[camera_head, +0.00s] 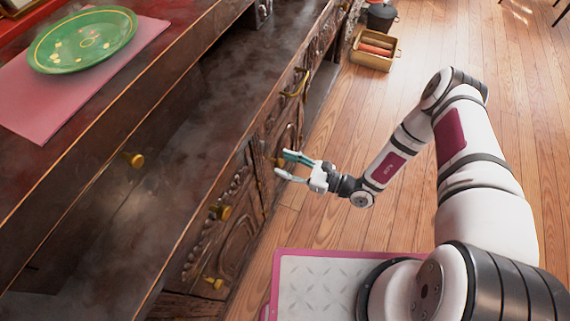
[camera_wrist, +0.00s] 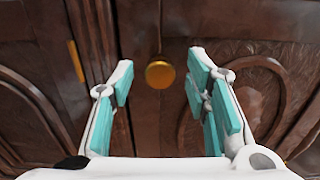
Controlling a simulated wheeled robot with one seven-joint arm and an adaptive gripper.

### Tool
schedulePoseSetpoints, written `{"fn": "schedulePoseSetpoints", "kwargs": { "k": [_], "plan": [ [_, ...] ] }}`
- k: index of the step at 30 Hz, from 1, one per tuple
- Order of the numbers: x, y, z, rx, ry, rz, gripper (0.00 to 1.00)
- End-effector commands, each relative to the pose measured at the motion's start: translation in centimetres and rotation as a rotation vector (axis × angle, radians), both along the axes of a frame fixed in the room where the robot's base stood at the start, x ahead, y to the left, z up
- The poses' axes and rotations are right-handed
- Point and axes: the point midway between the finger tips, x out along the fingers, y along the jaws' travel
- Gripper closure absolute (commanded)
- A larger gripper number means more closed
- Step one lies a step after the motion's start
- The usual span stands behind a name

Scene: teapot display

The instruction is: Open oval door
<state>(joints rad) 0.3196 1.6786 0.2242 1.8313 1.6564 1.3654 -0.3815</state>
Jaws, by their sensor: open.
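The oval door (camera_wrist: 262,95), dark carved wood with a curved oval moulding, fills the right of the wrist view. A round gold knob (camera_wrist: 159,74) sits near its left edge. My gripper (camera_wrist: 160,66) is open and points at the cabinet front. Its teal-padded fingers are on either side of the knob in the picture, with gaps on both sides. Whether the tips reach as far as the knob is hard to tell. In the head view, my gripper (camera_head: 281,164) is close to the carved cabinet front, and the fingers partly hide the knob area.
The dark wooden cabinet (camera_head: 100,195) runs along the left, with other gold knobs (camera_head: 221,212) jutting out. A green plate (camera_head: 82,39) lies on a pink mat (camera_head: 30,118) on top. A yellow crate (camera_head: 375,60) stands on the floor beyond. The wooden floor (camera_head: 350,130) around my arm is clear.

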Motion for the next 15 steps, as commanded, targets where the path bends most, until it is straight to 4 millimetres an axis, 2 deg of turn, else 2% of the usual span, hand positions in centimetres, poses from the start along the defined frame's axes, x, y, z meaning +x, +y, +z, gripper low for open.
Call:
{"fn": "schedulePoseSetpoints", "kwargs": {
  "k": [4, 12, 15],
  "plan": [
    [0.20, 0.68, -0.01, 0.000, 0.000, 0.001, 0.57],
    [0.24, 0.77, 0.02, 0.000, 0.000, 0.001, 0.57],
    [0.24, 0.75, 0.01, 0.000, 0.000, 0.000, 0.79]
  ]
}}
